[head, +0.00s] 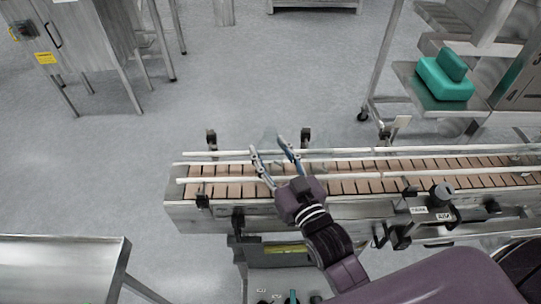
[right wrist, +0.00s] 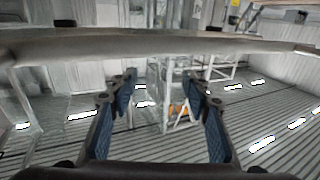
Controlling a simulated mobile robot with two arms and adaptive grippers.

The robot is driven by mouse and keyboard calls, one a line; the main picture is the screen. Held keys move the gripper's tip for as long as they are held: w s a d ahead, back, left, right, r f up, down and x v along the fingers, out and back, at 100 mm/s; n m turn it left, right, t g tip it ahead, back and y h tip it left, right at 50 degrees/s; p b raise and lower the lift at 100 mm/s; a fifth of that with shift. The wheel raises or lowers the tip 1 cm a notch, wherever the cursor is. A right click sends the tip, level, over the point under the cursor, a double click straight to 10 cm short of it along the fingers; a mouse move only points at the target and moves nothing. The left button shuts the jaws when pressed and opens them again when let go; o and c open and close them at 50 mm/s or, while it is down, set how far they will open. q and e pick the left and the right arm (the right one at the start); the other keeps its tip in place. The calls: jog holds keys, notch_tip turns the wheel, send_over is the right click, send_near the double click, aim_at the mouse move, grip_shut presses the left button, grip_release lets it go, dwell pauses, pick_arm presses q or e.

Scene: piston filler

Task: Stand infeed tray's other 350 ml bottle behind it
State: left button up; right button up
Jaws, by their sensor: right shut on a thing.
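My right gripper (head: 268,146) reaches over the near end of the slatted conveyor (head: 348,186), its fingers above the belt and the guide rails. A faint, clear thing (head: 270,137) shows between the fingertips; it looks like a clear bottle, but its outline is hard to make out. The right wrist view shows both blue-padded fingers of the gripper (right wrist: 163,95) apart, with a see-through gap between them. No other bottle can be made out. My left gripper is not in view.
White guide rails (head: 400,150) run along the conveyor. A steel surface (head: 60,262) is at the lower left. Teal blocks (head: 446,78) rest on a steel cart shelf at the upper right. A steel cabinet (head: 88,45) stands at the upper left.

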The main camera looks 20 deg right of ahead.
jog(key=shift+f, duration=0.9)
jog(key=shift+f, duration=0.15)
jog(key=o, duration=1.2)
jog(key=shift+c, duration=0.2)
jog(key=shift+s, duration=0.1)
jog(key=s+d+b, duration=0.1)
jog(key=s+b, duration=0.1)
jog(key=s, duration=0.9)
jog(key=shift+s+d, duration=0.25)
jog(key=shift+s, duration=0.1)
